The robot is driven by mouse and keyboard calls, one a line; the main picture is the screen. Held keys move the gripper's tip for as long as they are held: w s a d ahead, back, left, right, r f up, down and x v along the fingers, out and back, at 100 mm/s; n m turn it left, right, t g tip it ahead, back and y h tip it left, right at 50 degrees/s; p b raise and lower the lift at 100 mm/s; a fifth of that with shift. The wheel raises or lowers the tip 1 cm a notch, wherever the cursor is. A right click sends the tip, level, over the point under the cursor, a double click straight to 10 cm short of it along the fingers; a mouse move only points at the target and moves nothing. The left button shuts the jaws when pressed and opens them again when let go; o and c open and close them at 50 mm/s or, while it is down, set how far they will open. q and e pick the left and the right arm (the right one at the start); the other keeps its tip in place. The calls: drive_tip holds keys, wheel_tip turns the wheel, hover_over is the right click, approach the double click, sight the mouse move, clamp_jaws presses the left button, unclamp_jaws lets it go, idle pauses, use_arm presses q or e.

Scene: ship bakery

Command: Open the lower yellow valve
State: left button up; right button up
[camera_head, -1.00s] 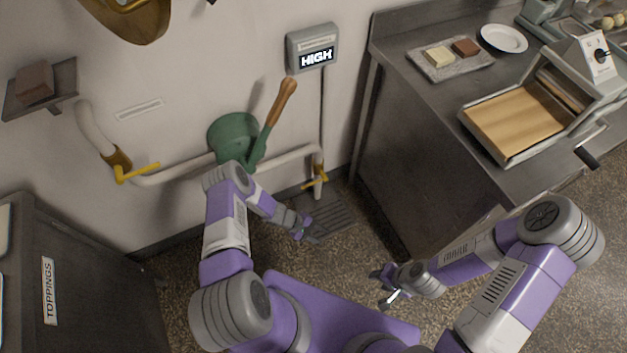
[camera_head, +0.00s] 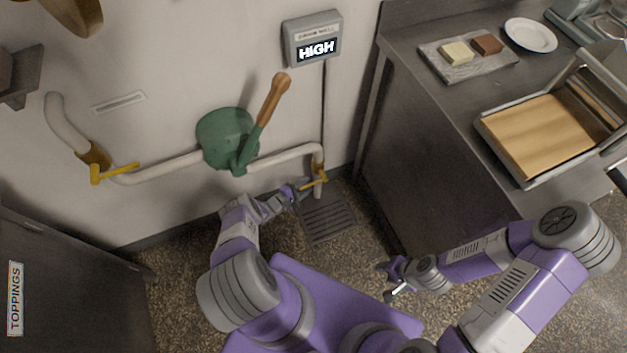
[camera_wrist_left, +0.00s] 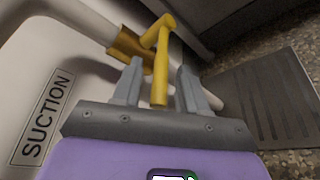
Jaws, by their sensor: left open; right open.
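The lower yellow valve (camera_head: 318,179) sits on the short downward end of the white pipe, just above the floor drain. In the left wrist view its yellow handle (camera_wrist_left: 160,70) reaches down between the two fingers of my left gripper (camera_wrist_left: 157,88). The fingers are open, one on each side of the handle; I cannot tell whether either touches it. In the head view my left gripper (camera_head: 301,192) is right beside this valve. Another yellow valve (camera_head: 97,172) is higher on the pipe at the left. My right gripper (camera_head: 391,281) is open and empty over the floor.
A green pump with a wooden handle (camera_head: 265,115) is on the wall above the pipe (camera_head: 170,170). A gauge box (camera_head: 313,40) reads HIGH. A floor drain (camera_head: 328,219) lies below the valve. A steel counter (camera_head: 420,140) stands right, a toppings cabinet (camera_head: 75,290) left.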

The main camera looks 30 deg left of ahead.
use_arm(q)
drive_tip(key=shift+x, duration=0.95)
drive_tip(key=shift+c, duration=0.3)
clamp_jaws()
